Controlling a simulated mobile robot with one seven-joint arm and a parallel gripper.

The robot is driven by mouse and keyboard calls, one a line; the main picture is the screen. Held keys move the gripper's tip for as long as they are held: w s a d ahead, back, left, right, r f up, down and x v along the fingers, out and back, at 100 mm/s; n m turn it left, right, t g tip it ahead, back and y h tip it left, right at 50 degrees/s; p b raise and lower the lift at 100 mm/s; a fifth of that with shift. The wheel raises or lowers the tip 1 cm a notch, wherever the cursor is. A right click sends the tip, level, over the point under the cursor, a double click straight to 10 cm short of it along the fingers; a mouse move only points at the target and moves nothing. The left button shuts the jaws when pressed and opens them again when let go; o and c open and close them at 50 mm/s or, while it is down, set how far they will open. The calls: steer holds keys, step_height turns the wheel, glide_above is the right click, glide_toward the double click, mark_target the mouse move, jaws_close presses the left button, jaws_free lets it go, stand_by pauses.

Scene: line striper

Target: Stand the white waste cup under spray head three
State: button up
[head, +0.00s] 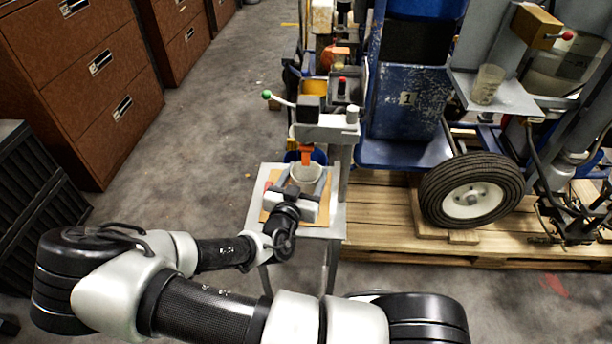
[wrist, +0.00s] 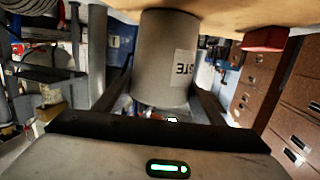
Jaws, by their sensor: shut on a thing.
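The white waste cup (head: 307,172) is between the fingers of my gripper (head: 303,182), which is shut on it. In the wrist view, which looks upside down, the cup (wrist: 168,60) carries a label ending in "STE" and its base is at or close to the tan board (wrist: 215,15). In the head view the cup looks upright over the small stand, below an orange nozzle (head: 306,153) of a spray head. I cannot read a number on that head, nor tell whether the cup touches the board.
The small grey stand (head: 252,222) bears the tan board. A blue container (head: 318,156) is just behind the cup. A lever with a green knob (head: 267,94) sticks out above left. A wheel (head: 471,191) and wooden pallet stand right. Another cup (head: 487,84) is on a shelf.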

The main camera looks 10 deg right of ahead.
steer(key=o, duration=1.2)
steer(key=shift+f, duration=0.1)
steer(key=shift+c, duration=0.2)
